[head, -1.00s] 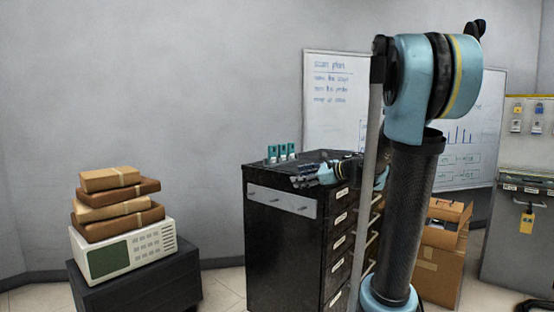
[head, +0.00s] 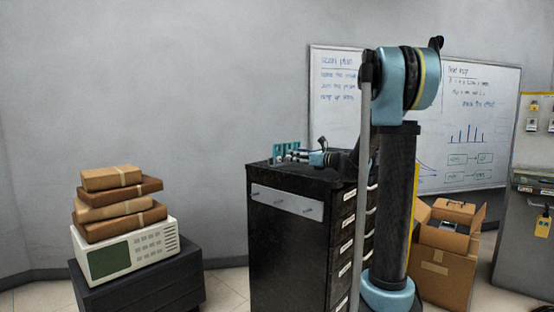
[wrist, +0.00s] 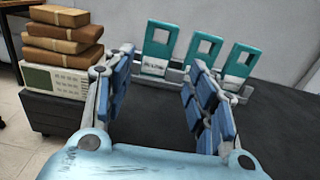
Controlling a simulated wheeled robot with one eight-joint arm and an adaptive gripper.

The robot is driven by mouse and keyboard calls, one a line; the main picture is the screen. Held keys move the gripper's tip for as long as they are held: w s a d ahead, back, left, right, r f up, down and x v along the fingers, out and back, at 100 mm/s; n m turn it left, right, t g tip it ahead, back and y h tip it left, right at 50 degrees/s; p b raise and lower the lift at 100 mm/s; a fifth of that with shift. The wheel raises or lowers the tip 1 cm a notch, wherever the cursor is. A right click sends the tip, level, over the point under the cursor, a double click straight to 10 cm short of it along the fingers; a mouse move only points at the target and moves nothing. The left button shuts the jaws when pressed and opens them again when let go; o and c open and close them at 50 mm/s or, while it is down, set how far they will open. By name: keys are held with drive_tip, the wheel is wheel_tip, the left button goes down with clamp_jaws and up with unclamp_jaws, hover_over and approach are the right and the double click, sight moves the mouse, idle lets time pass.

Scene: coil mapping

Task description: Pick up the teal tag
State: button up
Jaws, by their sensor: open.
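Three teal tags stand upright in a row in a grey holder (wrist: 177,76) on top of a black drawer cabinet (head: 288,228). Each has a square window and a white label. In the wrist view the left tag (wrist: 157,48) shows between my fingertips, beyond them. The middle tag (wrist: 200,50) is beyond my right finger, and the right tag (wrist: 240,63) is outside the jaws. In the head view the tags (head: 278,152) are small and partly behind my gripper (head: 296,156). My gripper (wrist: 158,72) is open and empty, low over the cabinet top, apparently short of the tags.
Brown parcels (head: 115,205) are stacked on a cream instrument (head: 125,250) on a dark stand at left. A whiteboard (head: 480,110) hangs behind. An open cardboard box (head: 445,265) stands right of the cabinet. The cabinet top (wrist: 265,125) right of the jaws is clear.

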sight(279, 152)
drive_tip(key=x, duration=0.9)
drive_tip(key=shift+w+a, duration=0.15)
drive_tip(key=shift+a, duration=0.15)
drive_tip(key=shift+c, duration=0.6)
drive_tip(key=c, duration=0.5)
